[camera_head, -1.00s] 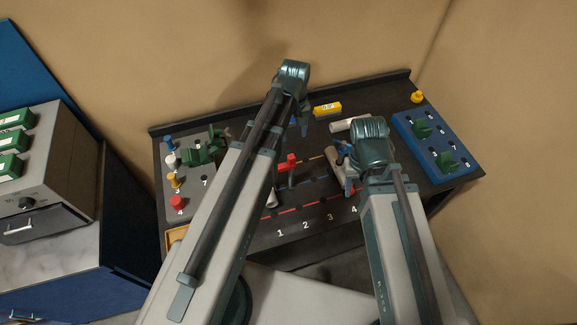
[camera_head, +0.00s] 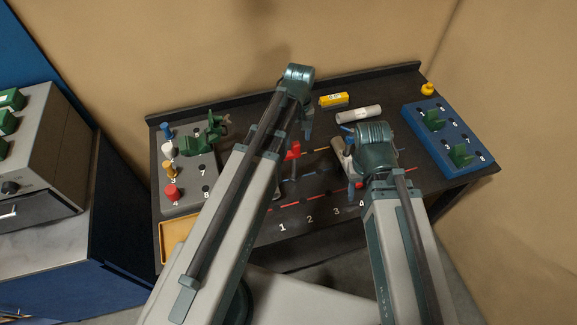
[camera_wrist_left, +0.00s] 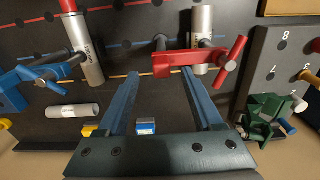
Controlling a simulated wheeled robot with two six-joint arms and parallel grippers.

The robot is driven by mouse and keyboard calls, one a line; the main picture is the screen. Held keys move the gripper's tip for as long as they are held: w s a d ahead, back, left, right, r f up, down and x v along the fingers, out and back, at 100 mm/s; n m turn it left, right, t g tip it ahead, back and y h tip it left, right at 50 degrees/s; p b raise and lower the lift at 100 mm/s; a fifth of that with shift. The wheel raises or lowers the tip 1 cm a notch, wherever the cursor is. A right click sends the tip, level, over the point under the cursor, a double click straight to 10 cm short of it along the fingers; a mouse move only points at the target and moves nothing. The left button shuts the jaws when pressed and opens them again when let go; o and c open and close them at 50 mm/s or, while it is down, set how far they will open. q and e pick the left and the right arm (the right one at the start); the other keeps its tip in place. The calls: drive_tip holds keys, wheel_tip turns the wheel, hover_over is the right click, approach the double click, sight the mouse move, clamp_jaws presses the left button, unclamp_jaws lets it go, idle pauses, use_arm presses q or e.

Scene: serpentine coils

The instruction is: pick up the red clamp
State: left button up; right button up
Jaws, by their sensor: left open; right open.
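The red clamp (camera_head: 292,150) stands on the dark table, partly hidden by my left arm. My left gripper (camera_wrist_left: 160,76) is open and empty. The right finger in that view overlaps the clamp's red arm; I cannot tell if they touch. In the head view my left gripper (camera_head: 306,122) is just behind the clamp. My right gripper (camera_head: 357,178) is largely hidden by its wrist, near a blue clamp (camera_head: 350,141).
A grey block (camera_head: 200,184) with coloured pegs and a green clamp (camera_head: 205,136) stands at the left. A blue block (camera_head: 443,118) with green pieces stands at the right. A yellow box (camera_head: 334,99) and a lying pale cylinder (camera_head: 358,114) are at the back.

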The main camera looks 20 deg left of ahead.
sight(296, 143)
use_arm(q)
drive_tip(key=f+b, duration=0.5)
drive_tip(key=shift+w+a+f, duration=0.15)
drive_tip(key=shift+a, duration=0.1)
clamp_jaws()
idle(0.4)
idle(1.0)
